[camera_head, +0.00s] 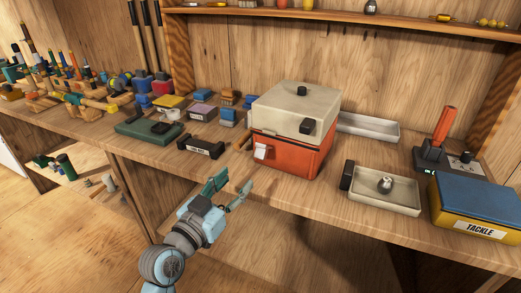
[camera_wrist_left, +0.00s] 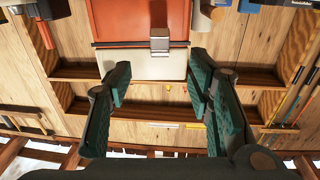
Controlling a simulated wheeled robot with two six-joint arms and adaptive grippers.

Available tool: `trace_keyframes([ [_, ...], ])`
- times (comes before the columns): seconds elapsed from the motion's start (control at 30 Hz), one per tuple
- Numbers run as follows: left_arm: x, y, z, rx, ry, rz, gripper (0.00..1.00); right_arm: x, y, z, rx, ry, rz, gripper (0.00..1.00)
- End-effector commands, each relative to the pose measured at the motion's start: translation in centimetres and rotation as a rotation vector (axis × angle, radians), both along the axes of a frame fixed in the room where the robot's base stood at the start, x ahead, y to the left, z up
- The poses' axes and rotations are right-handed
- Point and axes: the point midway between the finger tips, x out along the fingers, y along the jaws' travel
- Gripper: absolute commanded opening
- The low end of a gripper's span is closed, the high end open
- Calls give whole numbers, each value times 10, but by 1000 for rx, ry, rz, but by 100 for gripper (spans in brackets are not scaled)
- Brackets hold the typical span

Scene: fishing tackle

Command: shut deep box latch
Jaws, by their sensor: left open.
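The deep box (camera_head: 283,157) is orange with a thick cream lid (camera_head: 290,112) and stands on the bench. The lid sits down on the body. A pale latch (camera_head: 261,150) is on its front, just below the lid edge; whether it is fastened I cannot tell. My left gripper (camera_head: 228,190) is open and empty, in front of and below the box, apart from it. In the left wrist view, seen upside down, the latch (camera_wrist_left: 160,41) lies near the seam, beyond and between the open fingers (camera_wrist_left: 160,68). My right gripper is not in view.
A cream tray (camera_head: 384,207) with a metal weight and a blue-topped tackle box (camera_head: 476,207) stand to the right. A black labelled block (camera_head: 201,147) and small coloured boxes lie left. Another tray (camera_head: 368,127) is behind the box. The bench front edge is near my gripper.

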Motion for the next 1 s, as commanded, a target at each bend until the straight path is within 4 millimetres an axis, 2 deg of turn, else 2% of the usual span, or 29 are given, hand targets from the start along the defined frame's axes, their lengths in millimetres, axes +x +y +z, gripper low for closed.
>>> trace_keyframes([
  [0.17,35,-15,-4,-3,2,-1,47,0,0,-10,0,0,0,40],
  [0.4,96,-41,-5,1,5,-1,47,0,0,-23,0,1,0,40],
  [0.5,112,-47,-5,2,5,0,47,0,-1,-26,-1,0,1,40],
  [0.67,125,-53,-4,3,6,0,47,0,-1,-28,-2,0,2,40],
  [0.9,126,-53,-4,3,6,1,47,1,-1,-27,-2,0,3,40],
  [1.0,126,-53,-4,2,7,1,32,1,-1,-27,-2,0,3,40],
])
